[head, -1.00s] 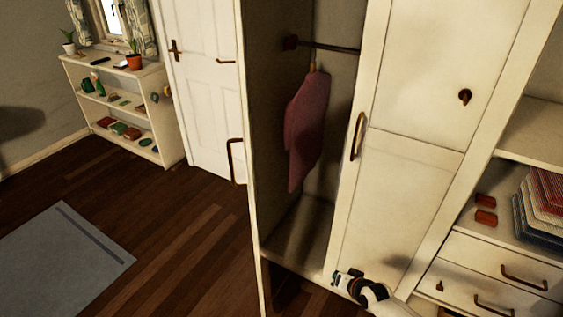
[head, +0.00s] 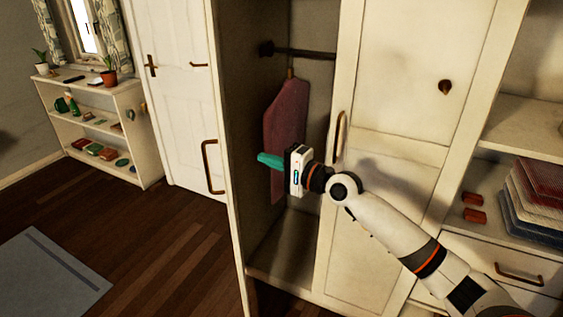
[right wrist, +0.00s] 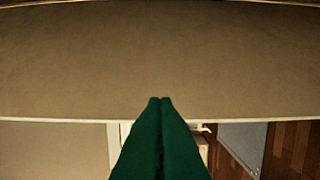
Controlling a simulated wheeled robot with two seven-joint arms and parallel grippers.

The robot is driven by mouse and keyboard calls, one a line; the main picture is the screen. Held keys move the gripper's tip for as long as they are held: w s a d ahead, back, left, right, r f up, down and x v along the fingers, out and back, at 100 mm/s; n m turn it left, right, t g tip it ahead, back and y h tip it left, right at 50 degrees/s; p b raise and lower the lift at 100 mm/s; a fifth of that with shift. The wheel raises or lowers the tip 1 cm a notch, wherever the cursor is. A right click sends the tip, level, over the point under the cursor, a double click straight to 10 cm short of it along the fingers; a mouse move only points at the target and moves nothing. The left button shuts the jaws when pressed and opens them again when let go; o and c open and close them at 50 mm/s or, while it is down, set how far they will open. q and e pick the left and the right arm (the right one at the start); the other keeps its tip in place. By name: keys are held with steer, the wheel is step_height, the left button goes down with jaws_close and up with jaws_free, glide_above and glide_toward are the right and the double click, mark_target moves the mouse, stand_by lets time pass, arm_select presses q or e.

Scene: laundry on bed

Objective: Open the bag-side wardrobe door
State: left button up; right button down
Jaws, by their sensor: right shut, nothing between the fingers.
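The wardrobe's left door (head: 233,225) stands open, swung out toward me, with its dark handle (head: 210,167) showing past its left edge. The right door (head: 395,115) is closed, with a vertical handle (head: 340,137) near its left edge and a dark knob or hook (head: 445,87) higher up. My right gripper (head: 268,160) is shut and empty, its teal fingers pointing left in front of the open compartment. In the right wrist view the shut fingers (right wrist: 160,100) point toward a broad beige panel (right wrist: 160,55). My left gripper is out of view.
Open shelves with folded cloth (head: 535,215) and drawers (head: 515,268) are at right. A small shelf (head: 148,165), white room door (head: 175,90) and grey rug (head: 45,275) are at left.

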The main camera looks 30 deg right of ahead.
steer(key=w+a+p, duration=0.2)
steer(key=w+a, duration=0.2)
steer(key=a, duration=0.1)
steer(key=shift+w+a+p, duration=0.2)
steer(key=shift+a+p, duration=0.1)
steer(key=shift+a, duration=0.05)
steer(key=shift+f, duration=0.1)
